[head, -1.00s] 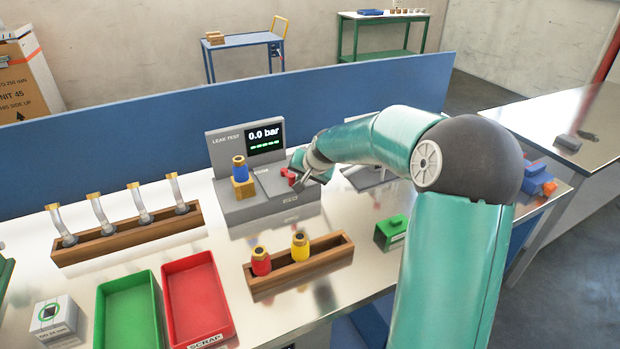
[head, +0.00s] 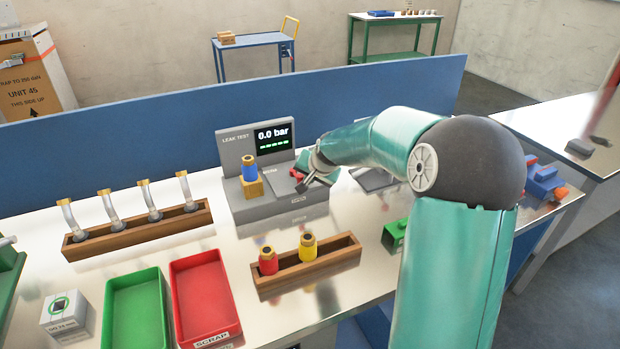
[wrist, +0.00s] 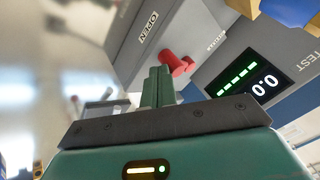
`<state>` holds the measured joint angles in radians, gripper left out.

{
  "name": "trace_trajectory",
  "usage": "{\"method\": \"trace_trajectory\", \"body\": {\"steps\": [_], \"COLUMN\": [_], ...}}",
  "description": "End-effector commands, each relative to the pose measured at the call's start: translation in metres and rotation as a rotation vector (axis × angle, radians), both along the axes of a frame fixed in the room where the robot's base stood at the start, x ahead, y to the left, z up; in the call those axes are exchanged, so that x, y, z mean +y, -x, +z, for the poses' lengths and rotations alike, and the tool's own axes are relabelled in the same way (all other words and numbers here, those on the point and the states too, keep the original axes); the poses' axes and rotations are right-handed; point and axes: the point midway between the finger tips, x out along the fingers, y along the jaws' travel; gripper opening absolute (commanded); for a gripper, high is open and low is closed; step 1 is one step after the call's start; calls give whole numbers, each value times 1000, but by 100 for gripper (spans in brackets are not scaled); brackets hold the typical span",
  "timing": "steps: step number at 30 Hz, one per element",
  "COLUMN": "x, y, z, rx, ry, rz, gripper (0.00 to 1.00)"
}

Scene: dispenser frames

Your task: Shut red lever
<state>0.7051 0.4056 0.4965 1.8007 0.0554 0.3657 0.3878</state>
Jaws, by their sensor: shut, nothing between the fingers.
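The red lever (wrist: 175,64) sits on the grey leak tester (head: 280,209), near a label that reads OPEN in the wrist view. In the head view the lever (head: 297,174) is a small red shape partly hidden by my gripper (head: 304,187). My gripper is shut and empty. In the wrist view its green fingertips (wrist: 158,72) are together right beside the lever; I cannot tell whether they touch it. The tester's display (head: 273,137) reads 0.0 bar. A blue part (head: 249,172) with a brass top stands on a brass block on the tester's left side.
A wooden rack (head: 300,276) with a red and a yellow fitting stands in front of the tester. Another rack (head: 140,238) holds several bent tubes at left. Green (head: 137,345) and red (head: 190,338) trays lie in front. A blue panel (head: 130,164) runs behind.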

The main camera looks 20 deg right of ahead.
Motion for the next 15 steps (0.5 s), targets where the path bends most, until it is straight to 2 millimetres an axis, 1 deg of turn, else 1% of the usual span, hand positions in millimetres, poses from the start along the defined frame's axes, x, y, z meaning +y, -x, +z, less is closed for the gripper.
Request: {"method": "trace_trajectory", "body": {"steps": [15], "x": [8], "y": [1], "z": [0], "rx": [-1], "ry": [3], "rz": [-66], "gripper": [0]}}
